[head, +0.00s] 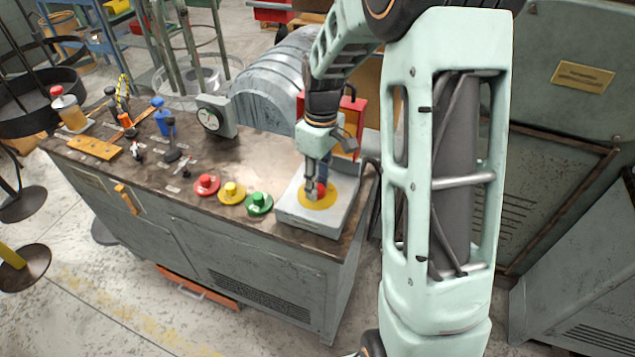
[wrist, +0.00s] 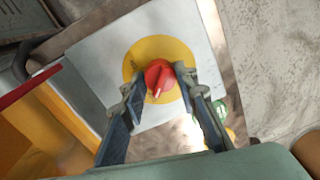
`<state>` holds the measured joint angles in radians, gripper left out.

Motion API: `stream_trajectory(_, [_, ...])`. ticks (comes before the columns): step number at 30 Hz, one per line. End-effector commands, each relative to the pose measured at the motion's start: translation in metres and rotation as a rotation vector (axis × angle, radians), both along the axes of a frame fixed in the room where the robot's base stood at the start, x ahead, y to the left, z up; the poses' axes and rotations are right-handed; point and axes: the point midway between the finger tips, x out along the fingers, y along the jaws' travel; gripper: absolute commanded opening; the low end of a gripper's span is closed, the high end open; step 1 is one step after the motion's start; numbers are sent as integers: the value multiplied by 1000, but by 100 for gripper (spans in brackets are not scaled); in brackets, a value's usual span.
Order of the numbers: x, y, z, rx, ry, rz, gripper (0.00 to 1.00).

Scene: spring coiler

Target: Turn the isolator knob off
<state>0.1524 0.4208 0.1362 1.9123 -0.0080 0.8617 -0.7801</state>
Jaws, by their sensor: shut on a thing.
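The isolator knob (wrist: 158,76) is red with a pale pointer mark, and sits at the centre of a yellow disc (wrist: 172,48) on a light grey box. In the wrist view the pointer runs toward the lower edge, tilted slightly left. My gripper (wrist: 156,82) is shut on the knob, one finger on each side. In the head view the grey box (head: 290,215) stands at the right end of the bench top, and my gripper (head: 315,190) comes down from above onto the yellow disc (head: 328,203). It hides most of the knob there.
Red (head: 207,184), yellow (head: 232,192) and green (head: 259,203) buttons stand left of the box on the bench (head: 150,180). A dial gauge (head: 216,117) and a red case (head: 353,118) stand behind. Several levers and bottles crowd the bench's left end.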

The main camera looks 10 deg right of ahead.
Motion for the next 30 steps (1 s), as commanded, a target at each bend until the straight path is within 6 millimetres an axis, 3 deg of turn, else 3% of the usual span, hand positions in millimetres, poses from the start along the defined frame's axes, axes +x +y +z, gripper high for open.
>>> stream_trajectory(9, [1,0,1,-1,-2,4,3])
stream_trajectory(10, [1,0,1,-1,-2,4,30])
stream_trajectory(14, [1,0,1,-1,-2,3,44])
stream_trajectory(30, [0,0,0,-1,-1,-16,45])
